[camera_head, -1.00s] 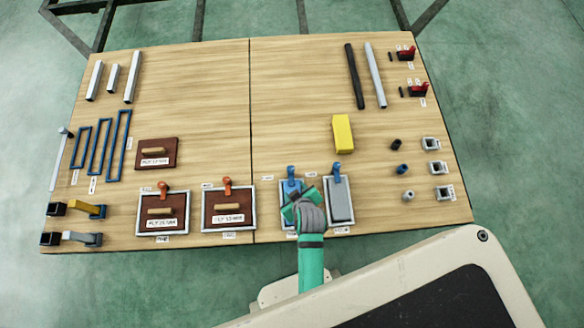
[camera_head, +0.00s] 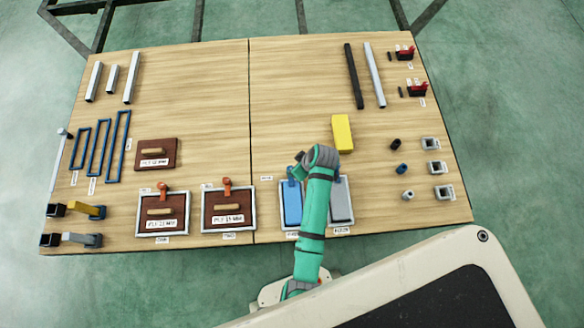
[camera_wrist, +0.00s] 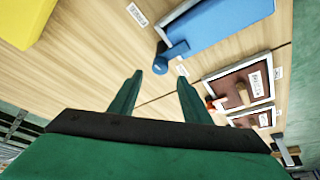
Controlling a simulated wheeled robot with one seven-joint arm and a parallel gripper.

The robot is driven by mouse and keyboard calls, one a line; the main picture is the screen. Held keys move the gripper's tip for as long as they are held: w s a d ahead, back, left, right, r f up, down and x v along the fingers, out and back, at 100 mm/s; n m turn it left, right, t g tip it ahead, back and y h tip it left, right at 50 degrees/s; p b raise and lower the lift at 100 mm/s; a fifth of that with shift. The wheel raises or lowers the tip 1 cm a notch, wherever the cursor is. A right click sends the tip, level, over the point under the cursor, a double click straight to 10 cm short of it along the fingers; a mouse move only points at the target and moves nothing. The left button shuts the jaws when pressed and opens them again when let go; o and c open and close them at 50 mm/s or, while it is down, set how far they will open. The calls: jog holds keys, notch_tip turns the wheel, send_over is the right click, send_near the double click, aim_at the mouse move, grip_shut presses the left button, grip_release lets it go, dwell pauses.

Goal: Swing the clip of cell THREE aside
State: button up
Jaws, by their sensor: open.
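Cell THREE, taken as third from the left since its label is too small to read, is a metal-rimmed frame (camera_head: 283,214) holding a blue plate (camera_head: 293,203). Its blue clip (camera_wrist: 172,56) stands at the frame's back edge in the wrist view; in the head view it is mostly hidden by my gripper (camera_head: 300,163). My gripper is open and empty, its two green fingertips (camera_wrist: 160,78) close to the clip's knob in the picture. I see no clear contact. My forearm hides part of the neighbouring cell with a grey plate (camera_head: 341,203).
Two cells with brown plates (camera_head: 155,223) (camera_head: 229,220) and orange clips stand left. A yellow block (camera_head: 342,133) lies behind my gripper. A handled brown plate (camera_head: 157,153) lies farther left. The table's middle back is clear.

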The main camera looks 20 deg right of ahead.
aim_at(290, 169)
jog(key=shift+x, duration=3.05)
jog(key=c, duration=1)
